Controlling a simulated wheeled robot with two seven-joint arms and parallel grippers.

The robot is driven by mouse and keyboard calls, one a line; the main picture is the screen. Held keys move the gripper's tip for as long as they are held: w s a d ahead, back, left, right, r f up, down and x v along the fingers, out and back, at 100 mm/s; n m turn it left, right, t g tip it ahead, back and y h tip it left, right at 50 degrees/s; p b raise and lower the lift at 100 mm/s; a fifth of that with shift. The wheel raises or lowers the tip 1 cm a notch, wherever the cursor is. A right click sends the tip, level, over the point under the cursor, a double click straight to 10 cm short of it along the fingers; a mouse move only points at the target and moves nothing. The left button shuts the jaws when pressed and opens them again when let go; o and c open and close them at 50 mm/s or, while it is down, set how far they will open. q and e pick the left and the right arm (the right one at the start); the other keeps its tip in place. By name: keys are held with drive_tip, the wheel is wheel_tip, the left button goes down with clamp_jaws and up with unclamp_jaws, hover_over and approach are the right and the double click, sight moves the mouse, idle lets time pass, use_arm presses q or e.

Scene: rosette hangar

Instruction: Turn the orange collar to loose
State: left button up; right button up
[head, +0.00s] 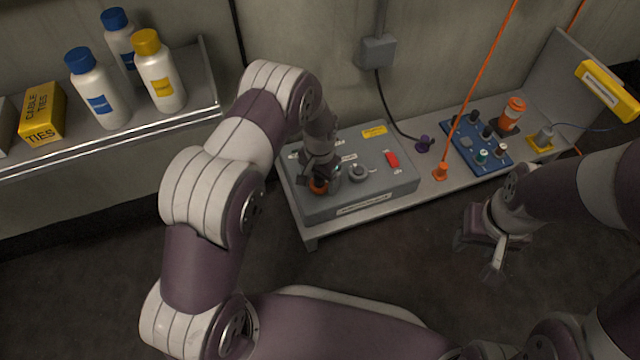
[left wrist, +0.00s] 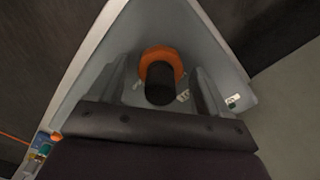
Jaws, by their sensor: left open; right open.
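The orange collar (head: 318,187) sits on the grey control box (head: 392,187), at its left part, partly hidden behind my left gripper (head: 324,176). In the left wrist view the collar (left wrist: 162,54) is an orange ring around a dark round piece (left wrist: 160,84). My left gripper (left wrist: 160,92) points down at it, open, with one finger on each side; I cannot tell whether the fingers touch it. Small white labels beside the ring are too small to read. My right gripper (head: 488,254) is open and empty, in front of the bench, away from the box.
On the box are a grey knob (head: 358,173) and a red switch (head: 392,159). To the right, the bench holds an orange plug with a cord (head: 440,173), a blue panel (head: 475,143) and an orange-lidded container (head: 512,113). Bottles stand on the left shelf (head: 190,105).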

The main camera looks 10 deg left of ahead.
use_arm(q)
drive_tip(key=c, duration=1.1)
drive_tip(key=shift+o, duration=0.3)
drive_tip(key=shift+r+n+p, duration=0.15)
drive_tip(key=shift+n+p, duration=0.75)
drive_tip(key=shift+p, duration=0.35)
drive_tip(key=n+p, duration=0.2)
drive_tip(key=shift+n, duration=0.3)
drive_tip(key=n+p, duration=0.2)
drive_tip(key=shift+a+n, duration=0.1)
drive_tip(key=shift+n, duration=0.2)
drive_tip(key=n+p, duration=0.1)
drive_tip(key=n, duration=0.2)
drive_tip(key=shift+n+p, duration=0.3)
drive_tip(key=shift+p, duration=0.1)
drive_tip(key=n+p, duration=0.1)
drive_tip(key=n, duration=0.2)
drive_tip(key=shift+n, duration=0.3)
drive_tip(key=shift+f+n+p, duration=0.2)
drive_tip(key=shift+n+p, duration=0.3)
drive_tip(key=shift+n, duration=1.3)
